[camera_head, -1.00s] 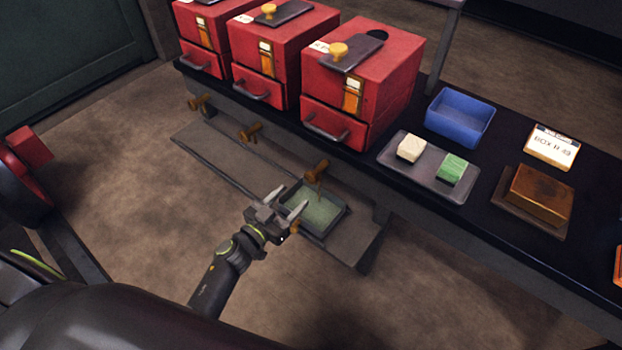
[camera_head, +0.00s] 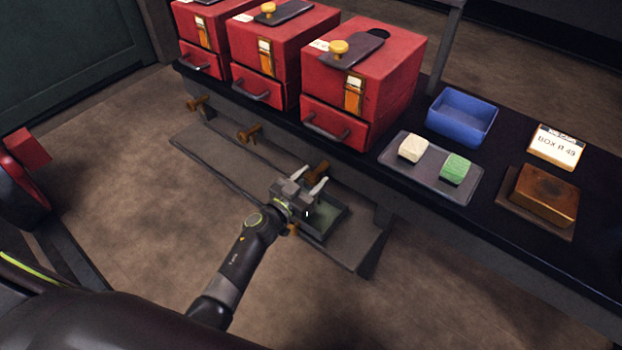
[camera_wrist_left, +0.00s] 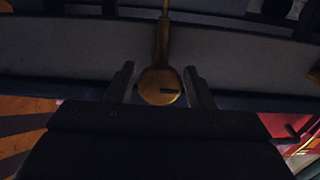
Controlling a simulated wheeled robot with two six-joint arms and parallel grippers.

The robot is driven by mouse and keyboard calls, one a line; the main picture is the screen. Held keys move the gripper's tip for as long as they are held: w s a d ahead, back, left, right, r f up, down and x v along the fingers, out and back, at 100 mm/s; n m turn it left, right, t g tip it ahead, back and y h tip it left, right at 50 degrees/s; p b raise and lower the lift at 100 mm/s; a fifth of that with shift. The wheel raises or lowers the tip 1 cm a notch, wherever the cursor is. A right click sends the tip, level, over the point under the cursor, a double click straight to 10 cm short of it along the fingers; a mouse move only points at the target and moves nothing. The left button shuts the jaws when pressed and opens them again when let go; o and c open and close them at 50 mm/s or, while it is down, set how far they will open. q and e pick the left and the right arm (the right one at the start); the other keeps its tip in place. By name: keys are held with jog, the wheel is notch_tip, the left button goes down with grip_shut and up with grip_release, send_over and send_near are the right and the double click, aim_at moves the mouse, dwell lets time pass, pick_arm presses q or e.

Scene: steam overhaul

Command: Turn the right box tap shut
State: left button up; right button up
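The right box tap (camera_head: 319,167) is a brass tap under the front edge of the bench, below the rightmost red box (camera_head: 362,80). In the left wrist view its round brass end (camera_wrist_left: 160,86) sits between my fingers, with a small gap on each side. My left gripper (camera_head: 309,178) is open just in front of the tap; its fingers (camera_wrist_left: 158,70) also show in the wrist view. The gripper hides part of the tap and of the tray (camera_head: 341,218) of greenish liquid below it. My right gripper is not in view.
Two more brass taps (camera_head: 250,133) (camera_head: 198,103) stick out to the left under the bench. A low grey shelf (camera_head: 225,158) runs below them. A blue bin (camera_head: 461,117), a tray with white and green blocks (camera_head: 429,176), and a brown block (camera_head: 545,195) stand on the bench.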

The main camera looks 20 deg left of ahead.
pick_arm(q)
jog(key=c, duration=0.7)
